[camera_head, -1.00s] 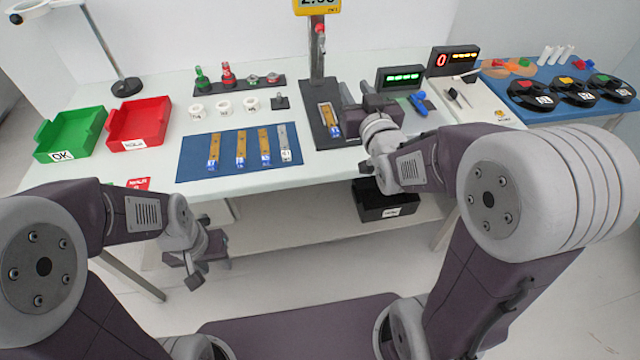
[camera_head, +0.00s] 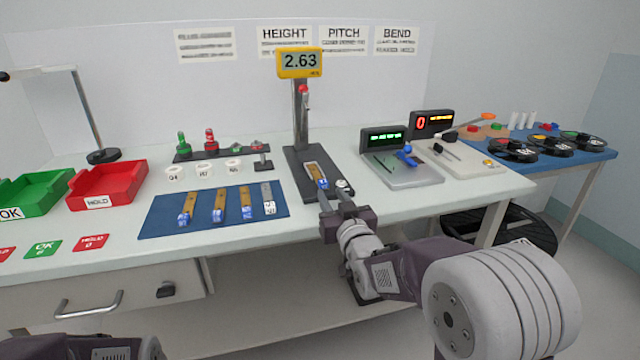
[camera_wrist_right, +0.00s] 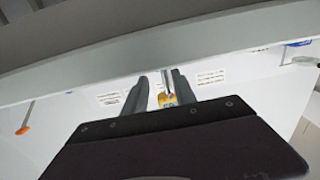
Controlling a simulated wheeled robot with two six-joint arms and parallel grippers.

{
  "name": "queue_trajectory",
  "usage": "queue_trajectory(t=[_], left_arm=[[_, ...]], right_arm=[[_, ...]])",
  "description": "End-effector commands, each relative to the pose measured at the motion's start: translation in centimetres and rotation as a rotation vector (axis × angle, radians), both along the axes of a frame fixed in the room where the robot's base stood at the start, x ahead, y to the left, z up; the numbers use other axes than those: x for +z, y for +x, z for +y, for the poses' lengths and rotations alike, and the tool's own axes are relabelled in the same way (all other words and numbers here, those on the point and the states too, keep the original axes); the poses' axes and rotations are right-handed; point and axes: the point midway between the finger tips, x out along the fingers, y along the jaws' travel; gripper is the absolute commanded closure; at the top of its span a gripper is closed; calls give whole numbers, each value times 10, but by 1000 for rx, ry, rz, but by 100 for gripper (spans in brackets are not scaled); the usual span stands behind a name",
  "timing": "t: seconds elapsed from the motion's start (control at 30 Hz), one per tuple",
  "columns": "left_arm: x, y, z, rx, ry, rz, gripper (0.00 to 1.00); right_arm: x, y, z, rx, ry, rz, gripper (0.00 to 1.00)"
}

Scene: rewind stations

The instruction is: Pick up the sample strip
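A brass sample strip (camera_head: 316,173) with a blue end lies on the dark base of the height gauge (camera_head: 303,120), whose yellow display reads 2.63. Several more strips lie side by side on the blue mat (camera_head: 160,222); most are brass with blue ends, and one is grey (camera_head: 268,198) with a white label. My right gripper (camera_head: 337,197) is at the table's front edge, just in front of the gauge base. Its fingers (camera_wrist_right: 158,75) stand apart with nothing between them in the right wrist view. The sample strip cannot be made out there. My left gripper is out of view.
A red tray (camera_head: 108,186) and a green tray (camera_head: 35,192) stand at the left. White rings (camera_head: 204,170) and a rack of fixtures (camera_head: 225,150) are behind the mat. A grey plate device (camera_head: 405,172) stands right of the gauge. The front strip of table is mostly clear.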

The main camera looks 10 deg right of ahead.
Motion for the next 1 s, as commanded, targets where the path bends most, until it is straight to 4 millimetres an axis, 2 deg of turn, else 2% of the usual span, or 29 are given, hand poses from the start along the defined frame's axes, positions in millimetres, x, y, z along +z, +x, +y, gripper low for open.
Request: queue_trajectory(t=[0.17,0.3,0.53,0.57,0.67,1.0], left_arm=[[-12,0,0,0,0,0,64],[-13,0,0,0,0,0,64],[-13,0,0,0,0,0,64],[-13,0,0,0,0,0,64],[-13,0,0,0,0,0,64],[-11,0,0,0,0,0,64]], right_arm=[[-5,28,2,1,0,-1,67],[-2,48,2,0,0,-1,67],[-1,51,2,0,0,0,67],[-1,51,2,0,0,0,70],[-1,51,2,0,0,0,98],[1,51,2,0,0,-1,100]])
